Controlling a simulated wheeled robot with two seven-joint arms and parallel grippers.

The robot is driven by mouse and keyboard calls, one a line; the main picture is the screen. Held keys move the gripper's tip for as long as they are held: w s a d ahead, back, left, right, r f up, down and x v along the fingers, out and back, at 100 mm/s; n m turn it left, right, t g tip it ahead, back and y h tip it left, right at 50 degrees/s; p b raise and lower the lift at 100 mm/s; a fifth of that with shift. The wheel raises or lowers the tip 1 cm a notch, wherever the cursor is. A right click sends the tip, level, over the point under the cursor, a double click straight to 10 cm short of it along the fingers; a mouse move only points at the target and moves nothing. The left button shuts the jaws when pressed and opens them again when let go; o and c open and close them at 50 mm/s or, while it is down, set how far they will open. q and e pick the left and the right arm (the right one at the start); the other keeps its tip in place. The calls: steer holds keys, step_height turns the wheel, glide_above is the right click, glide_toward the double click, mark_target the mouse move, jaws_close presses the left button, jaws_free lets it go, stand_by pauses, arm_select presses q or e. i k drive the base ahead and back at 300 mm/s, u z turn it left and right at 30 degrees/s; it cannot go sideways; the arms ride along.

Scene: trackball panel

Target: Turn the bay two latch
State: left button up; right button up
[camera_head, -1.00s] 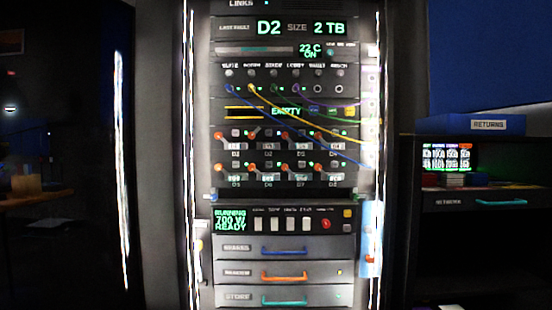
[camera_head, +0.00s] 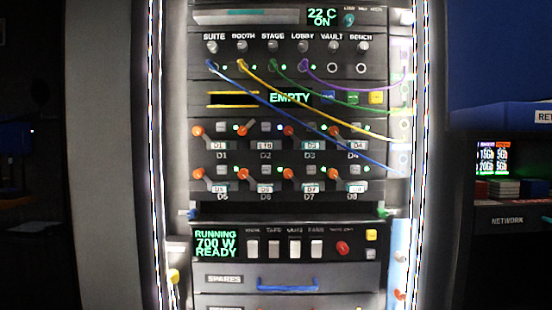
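The bay two latch (camera_head: 242,130) is a small orange knob with a short lever, at the upper left of the slot marked D2 in the rack's drive panel. Its exact angle is too small to tell. The D2 bay (camera_head: 265,146) carries a small label plate, with a grey button and a green light above it. Similar orange latches sit at D1 (camera_head: 197,131), D3 (camera_head: 288,131) and D4 (camera_head: 333,131), with another row below. Neither of my grippers is in view.
Blue, yellow, green and purple cables run from the patch sockets; the blue cable (camera_head: 300,118) crosses in front of the upper bays. Below is a power panel (camera_head: 290,247) with switches and a red knob, then a blue-handled drawer (camera_head: 288,283). A shelf (camera_head: 510,212) stands right.

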mark_target(243, 131)
steer(key=z, duration=2.35)
steer(key=k, duration=0.55)
steer(key=u, duration=1.3)
steer(key=i, duration=0.5)
